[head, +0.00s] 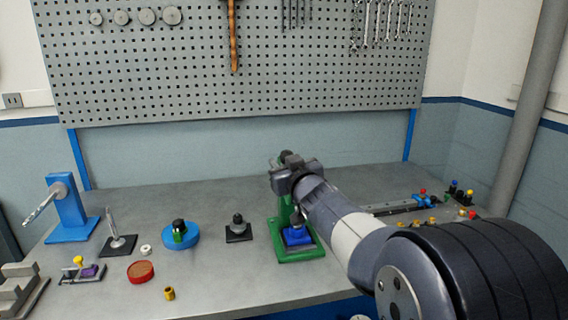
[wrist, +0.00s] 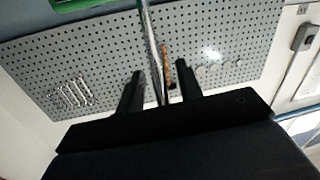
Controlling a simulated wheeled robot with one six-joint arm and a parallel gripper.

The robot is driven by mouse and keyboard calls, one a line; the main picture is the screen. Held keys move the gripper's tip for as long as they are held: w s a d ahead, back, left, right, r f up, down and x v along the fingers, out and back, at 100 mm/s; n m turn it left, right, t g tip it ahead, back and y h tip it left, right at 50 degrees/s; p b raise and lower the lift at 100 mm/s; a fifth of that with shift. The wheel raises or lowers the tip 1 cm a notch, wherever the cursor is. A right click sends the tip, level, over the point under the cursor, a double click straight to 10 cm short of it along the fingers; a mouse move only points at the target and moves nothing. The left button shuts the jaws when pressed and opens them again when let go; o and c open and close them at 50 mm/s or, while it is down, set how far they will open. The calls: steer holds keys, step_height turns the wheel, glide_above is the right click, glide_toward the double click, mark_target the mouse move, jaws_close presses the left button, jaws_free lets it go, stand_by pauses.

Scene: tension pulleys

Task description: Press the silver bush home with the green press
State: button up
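The green press (head: 297,252) stands on the bench in the head view, partly covered by my arm. A blue block (head: 301,238) sits on its base, with a dark part just above it. I cannot make out the silver bush; it may be hidden in the press. My gripper (head: 288,158) is at the top of the press. In the wrist view my gripper (wrist: 158,86) has its two dark fingers apart. A thin silver rod (wrist: 153,45) runs between them, with a gap visible on each side. A green edge (wrist: 85,5) of the press shows at the top.
Left of the press are a dark stand (head: 238,232), a blue round fixture (head: 181,237), a red disc (head: 140,272), a brass bush (head: 169,294) and a blue lever stand (head: 68,215). A rail with small coloured parts (head: 422,200) lies right. A pegboard (head: 200,70) stands behind.

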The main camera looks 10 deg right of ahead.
jaws_close()
stand_by(0.4)
